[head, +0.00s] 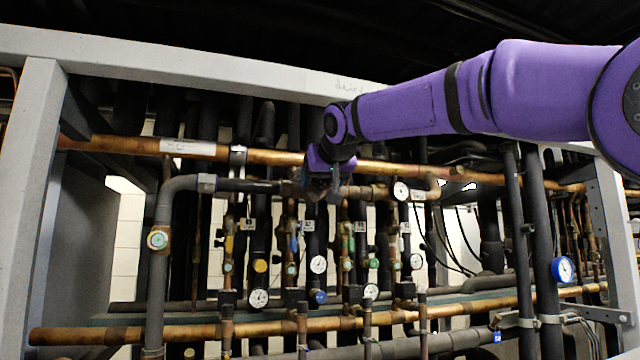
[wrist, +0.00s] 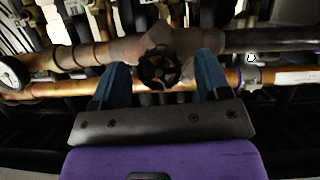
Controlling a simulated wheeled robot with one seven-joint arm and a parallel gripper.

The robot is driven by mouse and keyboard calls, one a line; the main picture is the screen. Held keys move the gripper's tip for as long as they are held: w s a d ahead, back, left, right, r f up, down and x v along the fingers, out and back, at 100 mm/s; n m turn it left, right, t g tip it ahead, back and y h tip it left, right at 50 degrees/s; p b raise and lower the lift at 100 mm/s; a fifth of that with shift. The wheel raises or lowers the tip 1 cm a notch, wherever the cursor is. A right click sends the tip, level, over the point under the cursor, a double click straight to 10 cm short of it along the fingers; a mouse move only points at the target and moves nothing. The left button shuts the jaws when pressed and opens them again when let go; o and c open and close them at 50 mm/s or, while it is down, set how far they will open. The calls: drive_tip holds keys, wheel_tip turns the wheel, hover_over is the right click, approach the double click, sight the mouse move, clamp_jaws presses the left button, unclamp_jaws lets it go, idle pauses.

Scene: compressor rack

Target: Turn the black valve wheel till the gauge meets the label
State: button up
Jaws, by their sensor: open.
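The black valve wheel (wrist: 159,70) sits on a brownish pipe fitting in the wrist view. My gripper (wrist: 162,65) is open, its two blue fingers on either side of the wheel with a visible gap at each side. I cannot tell whether the fingertips reach past its rim. In the head view my gripper (head: 322,188) is at the upper horizontal pipe and hides the wheel. A white-faced gauge (head: 401,191) sits on that pipe to the right, with a small pale label (head: 418,195) beside it. The gauge also shows at the wrist view's left edge (wrist: 12,74); its reading is too small to tell.
A long copper pipe (head: 265,156) runs behind my gripper. Dark vertical pipes and several other gauges, one blue-rimmed (head: 562,269), crowd the rack below. The grey frame beam (head: 200,66) crosses above, and a frame post (head: 35,180) stands at the left.

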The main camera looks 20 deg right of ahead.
drive_tip(key=shift+w+f, duration=0.25)
drive_tip(key=shift+w, duration=0.35)
drive_tip(key=c, duration=0.9)
drive_tip(key=n+h, duration=0.3)
drive_tip(key=n, duration=0.1)
drive_tip(key=shift+n+t, duration=0.3)
drive_tip(key=shift+n, duration=0.1)
drive_tip(key=n+h, duration=0.1)
drive_tip(key=n, duration=0.1)
drive_tip(key=shift+f+n+t+h, duration=0.1)
drive_tip(key=shift+n+t+h, duration=0.7)
drive_tip(key=shift+n+h, duration=0.2)
drive_tip(key=shift+n, duration=0.9)
